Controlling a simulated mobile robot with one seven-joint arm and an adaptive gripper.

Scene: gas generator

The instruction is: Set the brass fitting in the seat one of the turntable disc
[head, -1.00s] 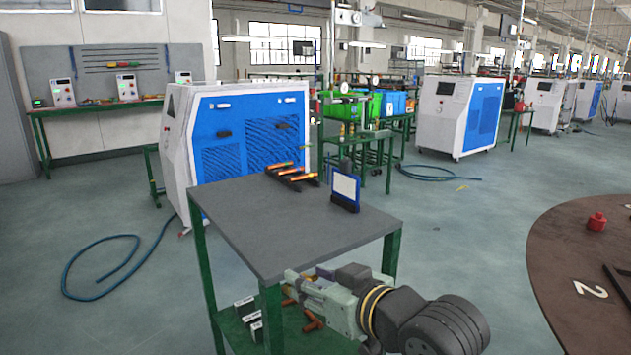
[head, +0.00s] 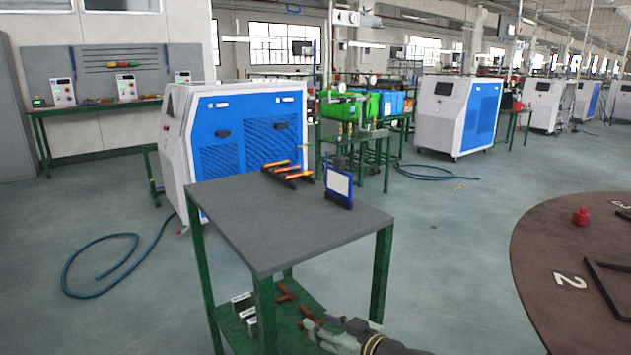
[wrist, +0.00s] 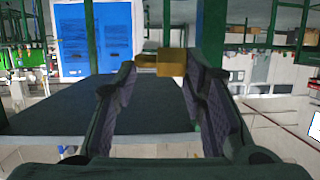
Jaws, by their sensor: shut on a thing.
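The brass fitting (wrist: 172,62) shows in the wrist view as a small gold block with a narrower stub to the left. It sits between the tips of my gripper (wrist: 160,72), which is shut on it. In the head view my gripper (head: 318,330) is low at the bottom edge, by the front right leg of the grey table; the fitting cannot be made out there. The brown turntable disc (head: 535,262) is at the right, partly cut off, with a white 2 on it. Seat one cannot be made out.
A grey-topped green table (head: 280,225) stands in front, bearing orange-tipped rods (head: 285,170) and a blue-framed panel (head: 339,184). Its lower shelf holds small boxes (head: 243,302). A red part (head: 580,216) and dark bars (head: 608,285) lie on the disc. Floor between table and disc is clear.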

